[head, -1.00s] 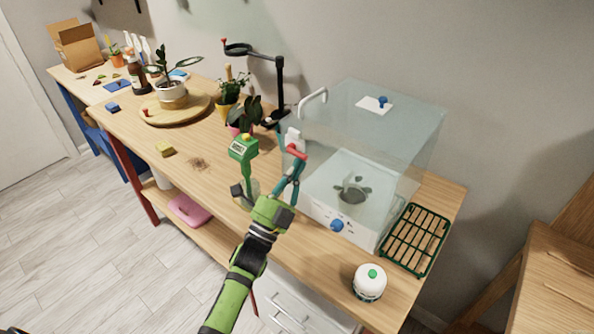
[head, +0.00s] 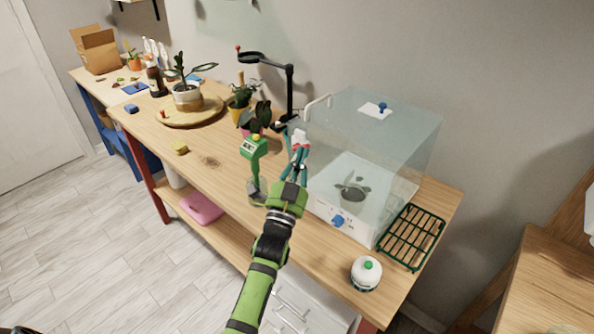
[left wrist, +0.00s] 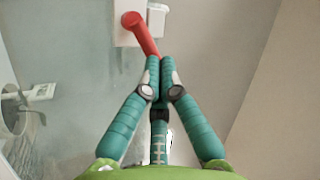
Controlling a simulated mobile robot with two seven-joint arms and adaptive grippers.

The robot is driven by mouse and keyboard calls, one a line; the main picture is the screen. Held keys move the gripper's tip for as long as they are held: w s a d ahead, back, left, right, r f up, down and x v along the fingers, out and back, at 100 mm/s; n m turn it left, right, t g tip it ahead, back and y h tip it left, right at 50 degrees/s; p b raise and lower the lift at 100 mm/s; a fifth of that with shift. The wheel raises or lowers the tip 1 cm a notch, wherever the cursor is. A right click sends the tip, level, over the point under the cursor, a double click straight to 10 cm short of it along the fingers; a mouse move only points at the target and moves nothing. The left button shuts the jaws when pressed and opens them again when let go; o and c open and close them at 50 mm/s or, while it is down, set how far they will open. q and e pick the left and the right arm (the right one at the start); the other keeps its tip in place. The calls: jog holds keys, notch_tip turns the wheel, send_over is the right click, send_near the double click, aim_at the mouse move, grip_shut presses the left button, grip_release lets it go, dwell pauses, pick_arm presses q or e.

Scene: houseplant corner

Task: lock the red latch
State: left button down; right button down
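The red latch (left wrist: 141,33) sits on a white mount (left wrist: 156,20) at the left edge of the clear terrarium box (head: 395,135). In the left wrist view its handle slants down to the right, and its lower end meets my left fingertips. My left gripper (left wrist: 163,64) has its teal fingers drawn together at the tips. It touches or nearly touches the handle; I cannot tell whether the handle is between the fingers. In the head view the left gripper (head: 298,160) partly covers the latch (head: 300,141). My right gripper is out of view.
The bench's front left is fairly clear.

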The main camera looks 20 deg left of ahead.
pick_arm(q)
jog(key=shift+w+a+r, duration=0.1)
jog(key=shift+w+r, duration=0.1)
jog(key=shift+r, duration=0.2)
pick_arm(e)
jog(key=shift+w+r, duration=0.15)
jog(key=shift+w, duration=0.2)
pick_arm(q)
jog(key=shift+a+r, duration=0.1)
jog(key=shift+r, duration=0.2)
dwell(0.4)
jog(key=shift+w+a+r, duration=0.2)
jog(key=shift+a+r, duration=0.05)
jog(key=shift+f, duration=0.1)
